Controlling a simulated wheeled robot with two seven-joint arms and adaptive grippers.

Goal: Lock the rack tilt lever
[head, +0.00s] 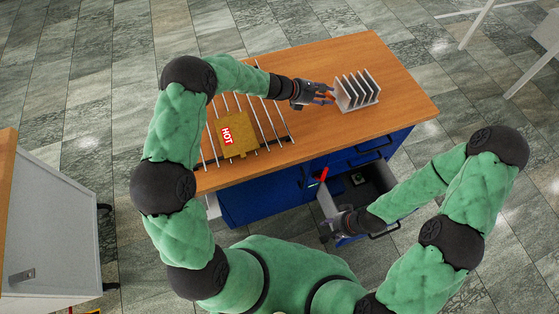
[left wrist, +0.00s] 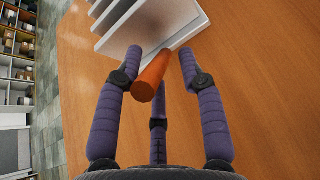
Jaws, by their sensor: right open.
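A pale grey rack (head: 357,92) with several upright plates stands near the back right of the wooden bench top. It also shows at the top of the left wrist view (left wrist: 150,22). An orange lever (left wrist: 153,76) sticks out from the rack's near side towards my left gripper. My left gripper (left wrist: 158,66) is open, with its fingers apart on both sides of the lever; I see gaps between them and the lever. In the head view the left gripper (head: 328,93) is beside the rack's left side and mostly hides the lever. My right gripper (head: 332,229) is open and low, by the open drawer.
A yellow-brown pad marked HOT (head: 232,136) lies on a wire grid (head: 273,120) on the left of the bench (head: 300,140). A grey drawer (head: 380,181) stands open in the blue cabinet. A red piece (head: 323,174) shows at the cabinet front. Bench space right of the rack is clear.

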